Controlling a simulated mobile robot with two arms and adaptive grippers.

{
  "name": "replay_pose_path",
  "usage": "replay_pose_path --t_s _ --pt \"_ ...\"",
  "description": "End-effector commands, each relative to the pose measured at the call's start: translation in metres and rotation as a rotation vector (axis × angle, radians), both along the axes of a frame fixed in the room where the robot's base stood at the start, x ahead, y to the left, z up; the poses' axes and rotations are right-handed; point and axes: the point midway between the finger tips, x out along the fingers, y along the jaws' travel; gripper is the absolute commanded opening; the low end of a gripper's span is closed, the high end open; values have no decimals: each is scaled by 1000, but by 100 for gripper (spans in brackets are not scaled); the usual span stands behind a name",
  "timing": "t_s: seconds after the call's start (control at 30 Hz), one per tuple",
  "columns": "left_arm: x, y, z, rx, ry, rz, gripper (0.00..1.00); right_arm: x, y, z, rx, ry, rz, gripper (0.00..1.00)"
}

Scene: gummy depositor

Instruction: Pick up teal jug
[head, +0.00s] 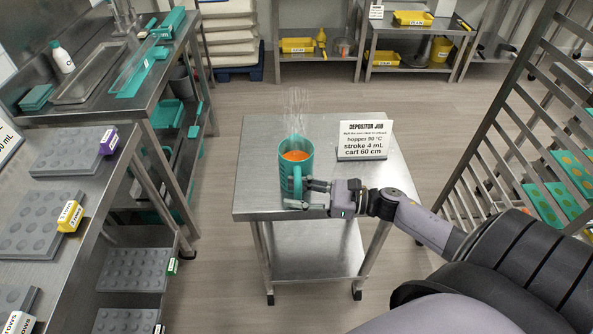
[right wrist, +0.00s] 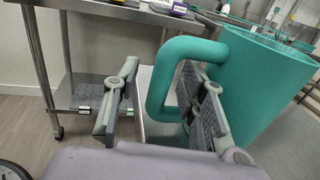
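The teal jug (head: 285,172) stands upright on the small steel cart, filled with something orange, with steam above it. Its handle faces the front right side toward my right gripper. My right gripper (head: 312,195) is at the handle with its fingers apart. In the right wrist view, the jug's body (right wrist: 265,85) is at the right and its handle (right wrist: 160,85) lies between the two fingers of the gripper (right wrist: 160,105). One finger is outside the handle, and the other appears to be in the gap between handle and jug body. My left gripper is not in view.
The steel cart (head: 262,200) also bears a "Depositor job" sign (head: 364,141) behind my right wrist. A bench with grey molds (head: 75,152) is at the left. A rack with teal trays (head: 548,205) is at the right. Floor lies open behind the cart.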

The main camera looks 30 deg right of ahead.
Motion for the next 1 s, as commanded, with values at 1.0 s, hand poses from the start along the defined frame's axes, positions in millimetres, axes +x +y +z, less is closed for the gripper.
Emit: replay_pose_path --t_s 1.0 --pt "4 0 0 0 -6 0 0 -1 0 0 1 0 1 0"
